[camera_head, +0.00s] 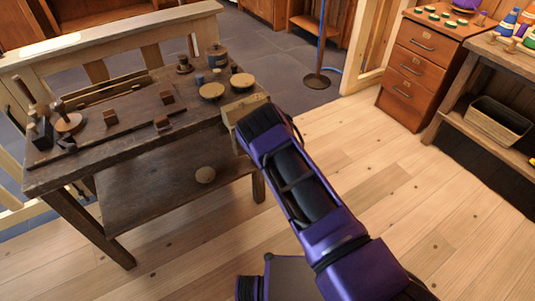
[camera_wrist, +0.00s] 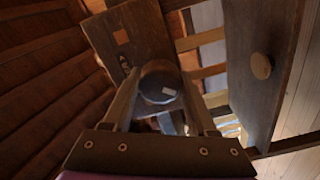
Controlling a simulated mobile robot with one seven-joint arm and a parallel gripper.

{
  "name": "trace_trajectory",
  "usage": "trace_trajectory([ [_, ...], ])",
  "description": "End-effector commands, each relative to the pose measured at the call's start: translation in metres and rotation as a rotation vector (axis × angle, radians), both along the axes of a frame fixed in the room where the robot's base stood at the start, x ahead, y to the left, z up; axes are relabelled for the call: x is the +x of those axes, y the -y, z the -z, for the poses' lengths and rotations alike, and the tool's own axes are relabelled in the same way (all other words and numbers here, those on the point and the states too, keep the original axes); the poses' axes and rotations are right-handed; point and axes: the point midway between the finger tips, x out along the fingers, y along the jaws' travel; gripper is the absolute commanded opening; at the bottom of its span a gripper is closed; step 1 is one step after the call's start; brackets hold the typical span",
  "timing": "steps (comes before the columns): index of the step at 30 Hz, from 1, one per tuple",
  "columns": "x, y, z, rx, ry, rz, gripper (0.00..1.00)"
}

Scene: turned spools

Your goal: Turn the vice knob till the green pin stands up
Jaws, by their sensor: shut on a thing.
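The vice knob (camera_wrist: 158,78) is a dark, round piece with a small pale mark on its face, in the middle of the wrist view. My gripper (camera_wrist: 160,92) is shut on it, one finger on each side. Behind the knob is a brown wooden board (camera_wrist: 132,42) with a small orange square. In the head view, a pale wooden block (camera_head: 245,105) sits at the right end of the workbench (camera_head: 90,165), beside the end of my arm. My arm hides the knob and my fingers there. I cannot make out a green pin in either view.
The bench top carries round wooden discs (camera_head: 211,90), small blocks and a peg on a round base (camera_head: 68,121). A drawer cabinet (camera_head: 408,65) and a basket (camera_head: 498,122) stand at the right. The floor between is clear.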

Motion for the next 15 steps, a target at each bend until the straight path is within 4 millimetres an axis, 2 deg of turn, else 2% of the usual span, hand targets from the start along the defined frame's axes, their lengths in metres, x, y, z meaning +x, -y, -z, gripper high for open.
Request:
trace_trajectory([
  [15, -0.0023, 0.0038, 0.0035, 0.406, -0.284, 0.007, 0.02],
])
